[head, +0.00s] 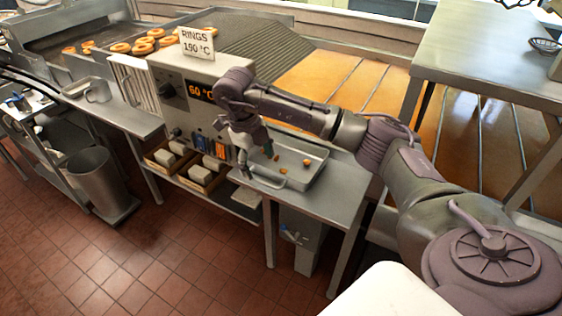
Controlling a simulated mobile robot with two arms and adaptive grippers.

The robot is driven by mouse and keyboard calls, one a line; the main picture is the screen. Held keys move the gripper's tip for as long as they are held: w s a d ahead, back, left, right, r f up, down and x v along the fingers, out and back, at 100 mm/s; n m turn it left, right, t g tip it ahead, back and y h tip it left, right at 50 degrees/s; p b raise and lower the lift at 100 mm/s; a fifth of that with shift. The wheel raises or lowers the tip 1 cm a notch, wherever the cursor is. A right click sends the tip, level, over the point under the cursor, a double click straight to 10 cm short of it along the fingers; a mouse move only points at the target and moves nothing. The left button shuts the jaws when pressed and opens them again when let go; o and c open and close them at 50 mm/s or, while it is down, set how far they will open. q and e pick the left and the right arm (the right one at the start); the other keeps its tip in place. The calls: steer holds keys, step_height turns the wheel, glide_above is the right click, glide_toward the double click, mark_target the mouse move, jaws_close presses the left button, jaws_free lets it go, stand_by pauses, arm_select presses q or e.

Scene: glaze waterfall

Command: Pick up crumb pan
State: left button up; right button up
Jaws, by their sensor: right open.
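The crumb pan (302,172) is a shallow metal tray with several orange crumbs in it. It lies on a small steel table below the fryer's control box, with a handle (268,182) on its near left side. My right gripper (257,162) points down over the left part of the pan, close to the handle. Its fingers are apart and it holds nothing. I cannot tell whether a fingertip touches the pan. The gripper and wrist hide the pan's left back part. My left gripper is not in view.
The steel table (330,200) has bare room right of the pan. The control box (185,88) stands behind it on the left. A shelf with boxes (190,165) is at the left, beside a metal bin (95,180). Tiled floor lies open in front.

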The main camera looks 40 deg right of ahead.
mark_target(263, 176)
steer(key=shift+s+d+f+p, duration=0.15)
steer(key=shift+s+f+p, duration=0.1)
steer(key=shift+f+p, duration=0.4)
steer(key=f, duration=0.2)
steer(key=f+p, duration=0.1)
steer(key=shift+s+d+f, duration=0.15)
steer(key=shift+d+f, duration=0.05)
steer(key=shift+d, duration=0.1)
steer(key=shift+f, duration=0.25)
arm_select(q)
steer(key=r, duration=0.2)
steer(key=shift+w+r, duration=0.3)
